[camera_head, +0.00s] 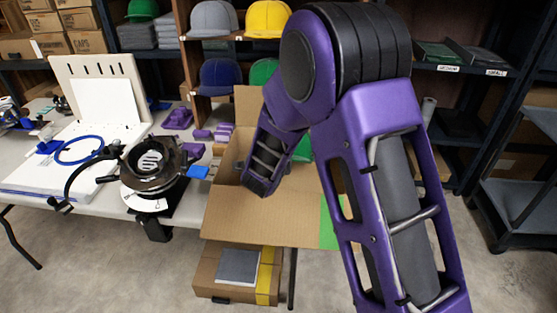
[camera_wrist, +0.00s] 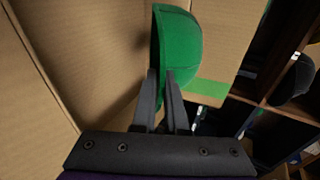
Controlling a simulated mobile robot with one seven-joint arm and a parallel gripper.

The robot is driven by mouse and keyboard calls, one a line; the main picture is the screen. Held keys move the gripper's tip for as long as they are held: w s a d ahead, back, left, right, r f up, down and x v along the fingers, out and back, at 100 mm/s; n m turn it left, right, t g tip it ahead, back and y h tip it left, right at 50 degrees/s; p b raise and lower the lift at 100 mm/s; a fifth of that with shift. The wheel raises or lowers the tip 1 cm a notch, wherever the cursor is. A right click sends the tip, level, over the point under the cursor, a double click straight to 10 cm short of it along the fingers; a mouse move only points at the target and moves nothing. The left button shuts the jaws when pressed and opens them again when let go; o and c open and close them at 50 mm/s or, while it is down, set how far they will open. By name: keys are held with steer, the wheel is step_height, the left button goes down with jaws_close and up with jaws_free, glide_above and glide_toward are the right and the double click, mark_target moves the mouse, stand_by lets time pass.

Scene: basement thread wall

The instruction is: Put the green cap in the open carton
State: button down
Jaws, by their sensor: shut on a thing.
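My gripper (camera_wrist: 162,78) is shut on the green cap (camera_wrist: 180,45), pinching its edge between two dark fingers in the wrist view. The cap hangs on its side, close to brown cardboard. The open carton (camera_head: 262,218) stands at the table's front edge in the head view, its flaps spread. Its cardboard also fills the left of the wrist view (camera_wrist: 85,60). My arm covers much of the carton, and my fingertips are hidden in the head view. A green patch (camera_head: 304,148) shows beside my arm over the carton, probably the held cap. I cannot tell whether the cap touches the carton.
A black round press (camera_head: 152,165) stands on the table (camera_head: 100,200) left of the carton, with purple pieces (camera_head: 180,118) behind it. Shelves behind hold grey (camera_head: 213,18), yellow (camera_head: 267,18) and blue (camera_head: 221,76) caps. Another box (camera_head: 210,275) sits below the carton.

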steer(key=shift+d+f, duration=0.1)
steer(key=shift+f, duration=0.25)
steer(key=c, duration=0.9)
jaws_free()
steer(key=p+v, duration=0.1)
steer(key=v, duration=0.4)
steer(key=p+v, duration=0.1)
steer(key=v, duration=0.5)
steer(key=p+v, duration=0.1)
steer(key=v, duration=0.5)
steer(key=shift+s+d+r, duration=0.15)
steer(key=shift+d, duration=0.1)
